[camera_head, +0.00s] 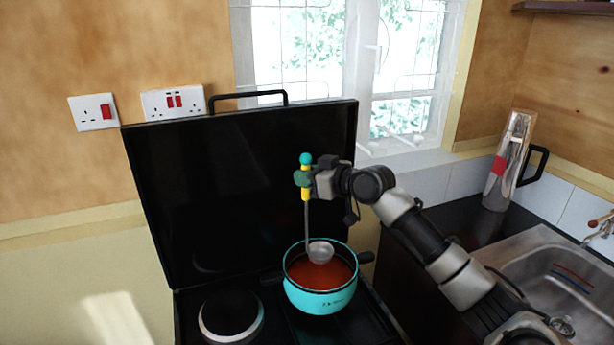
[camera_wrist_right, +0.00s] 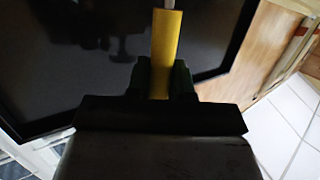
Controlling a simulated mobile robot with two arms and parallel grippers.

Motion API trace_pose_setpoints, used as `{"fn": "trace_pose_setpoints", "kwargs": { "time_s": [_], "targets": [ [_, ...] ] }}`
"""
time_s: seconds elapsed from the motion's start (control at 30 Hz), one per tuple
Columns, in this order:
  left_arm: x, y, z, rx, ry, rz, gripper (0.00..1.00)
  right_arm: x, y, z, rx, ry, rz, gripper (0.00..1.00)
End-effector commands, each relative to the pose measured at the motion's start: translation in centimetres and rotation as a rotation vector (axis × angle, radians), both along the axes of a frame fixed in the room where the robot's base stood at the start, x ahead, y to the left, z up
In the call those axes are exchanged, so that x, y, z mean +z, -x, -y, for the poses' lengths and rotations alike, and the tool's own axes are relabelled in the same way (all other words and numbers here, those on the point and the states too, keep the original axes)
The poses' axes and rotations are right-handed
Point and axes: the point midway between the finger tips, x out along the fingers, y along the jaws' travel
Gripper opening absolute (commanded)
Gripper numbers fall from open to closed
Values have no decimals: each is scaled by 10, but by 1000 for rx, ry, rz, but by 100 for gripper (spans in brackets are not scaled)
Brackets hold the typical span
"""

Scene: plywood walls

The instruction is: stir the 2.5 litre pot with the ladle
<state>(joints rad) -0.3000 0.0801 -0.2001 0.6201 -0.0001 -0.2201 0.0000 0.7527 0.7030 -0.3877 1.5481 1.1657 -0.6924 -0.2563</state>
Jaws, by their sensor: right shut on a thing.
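A turquoise pot (camera_head: 319,298) with reddish-orange contents (camera_head: 310,272) stands on the right part of the black hob. The ladle (camera_head: 307,222) hangs upright, with a yellow and teal handle, a thin grey stem and a silver bowl (camera_head: 320,252). The ladle's bowl is at the pot's opening, over its far part; I cannot tell whether it touches the contents. My right gripper (camera_head: 305,180) is shut on the yellow part of the handle. The right wrist view shows the yellow handle (camera_wrist_right: 166,45) between the fingers (camera_wrist_right: 163,80). My left gripper is not in view.
The hob's raised black lid (camera_head: 240,190) stands close behind the pot and ladle. A round hotplate (camera_head: 231,315) is free at the left. A sink (camera_head: 560,275) is at the right. A metal grater-like object (camera_head: 507,165) stands at the back right.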

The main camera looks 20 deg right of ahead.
Motion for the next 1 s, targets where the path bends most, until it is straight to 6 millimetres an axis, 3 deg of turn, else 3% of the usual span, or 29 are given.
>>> {"fn": "trace_pose_setpoints", "kwargs": {
  "time_s": [0.5,1.0],
  "targets": [
    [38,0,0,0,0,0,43,49,0,0,0,0,2,0],
    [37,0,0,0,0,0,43,50,0,0,0,0,1,0]
  ]
}}
